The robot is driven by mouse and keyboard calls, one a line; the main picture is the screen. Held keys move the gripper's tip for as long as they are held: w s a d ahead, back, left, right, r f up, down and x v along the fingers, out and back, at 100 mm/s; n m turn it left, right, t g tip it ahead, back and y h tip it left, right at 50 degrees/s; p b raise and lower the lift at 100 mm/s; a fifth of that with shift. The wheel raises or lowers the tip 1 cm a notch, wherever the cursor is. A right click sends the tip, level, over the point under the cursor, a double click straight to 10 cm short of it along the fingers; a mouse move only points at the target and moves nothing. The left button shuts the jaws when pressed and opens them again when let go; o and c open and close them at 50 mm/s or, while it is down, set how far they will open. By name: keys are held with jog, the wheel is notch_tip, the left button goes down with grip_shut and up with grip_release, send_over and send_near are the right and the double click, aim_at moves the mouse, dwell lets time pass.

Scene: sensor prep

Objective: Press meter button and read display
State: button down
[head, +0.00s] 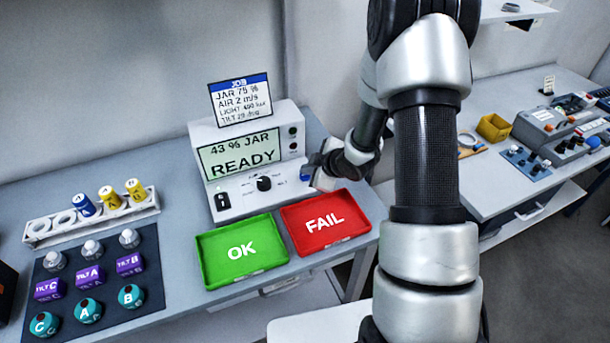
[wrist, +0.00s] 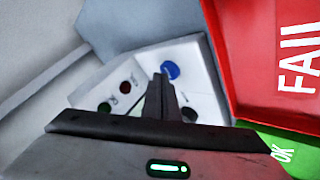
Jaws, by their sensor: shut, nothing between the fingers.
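The white meter (head: 205,140) stands at the back of the bench. Its display (head: 238,155) reads "43 % JAR" over "READY". A blue button (head: 306,174) is at the right of its front panel; it also shows in the wrist view (wrist: 170,70). A black knob (head: 264,183) and a black switch (head: 222,201) are left of it. My gripper (head: 317,178) is shut and empty, close in front of the button. In the wrist view the fingertips (wrist: 160,78) are beside the button; I cannot tell whether they touch it.
A job card (head: 240,100) stands above the meter. A green OK tray (head: 215,278) and a red FAIL tray (head: 325,240) lie in front, both empty. At left are a white rack (head: 40,229) with coloured cylinders and a dark mat (head: 68,275) with several sensors. Another bench (head: 480,180) is right.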

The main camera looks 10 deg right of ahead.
aim_at(308, 177)
jog(key=shift+f, duration=0.25)
jog(key=shift+r, duration=0.1)
dwell(0.4)
jog(key=shift+r+p, duration=0.35)
jog(key=shift+r, duration=0.45)
jog(key=shift+r+p, duration=1.95)
jog(key=shift+r, duration=0.6)
